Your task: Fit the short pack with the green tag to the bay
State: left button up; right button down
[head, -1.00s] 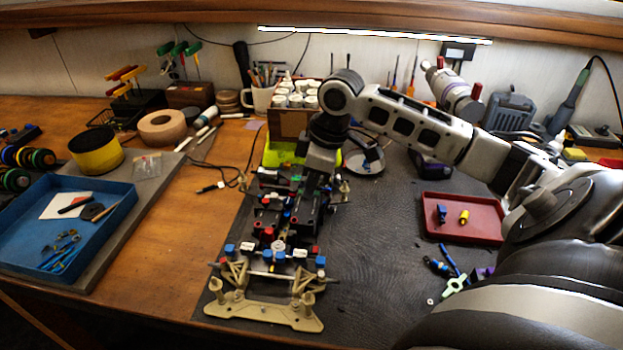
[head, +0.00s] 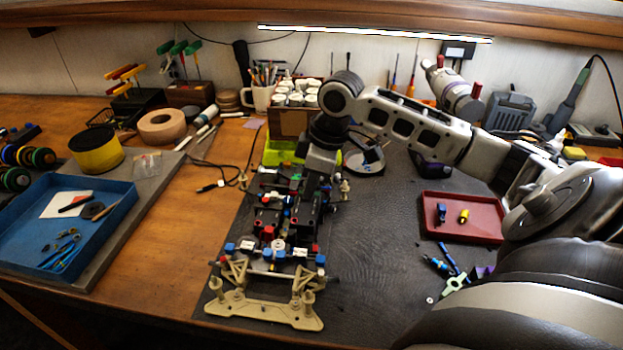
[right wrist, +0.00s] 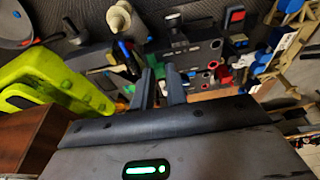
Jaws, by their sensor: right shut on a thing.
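The car chassis (head: 277,268) lies on the dark mat with its beige end toward me. My right gripper (head: 312,192) points down at the right side of the chassis. It is shut on a dark block that I take to be the short pack (head: 303,215), low among the chassis parts. In the right wrist view the fingers (right wrist: 162,88) reach down to dark chassis parts. My left gripper is out of view.
A lime-green holder (head: 275,153) stands close behind the chassis; it also shows in the right wrist view (right wrist: 55,85). A red tray (head: 470,228) holds small parts at right. Loose tools lie nearer me. A blue tray (head: 108,232) stands at left. The mat between chassis and red tray is mostly clear.

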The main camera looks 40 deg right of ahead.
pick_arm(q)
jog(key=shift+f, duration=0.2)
pick_arm(e)
jog(key=shift+f, duration=0.85)
jog(key=c, duration=1.3)
grip_release()
jog(key=v, duration=0.3)
jog(key=shift+r, duration=0.15)
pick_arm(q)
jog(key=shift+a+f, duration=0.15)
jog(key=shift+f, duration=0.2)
pick_arm(e)
jog(key=v, duration=1.2)
jog(key=shift+r, duration=0.3)
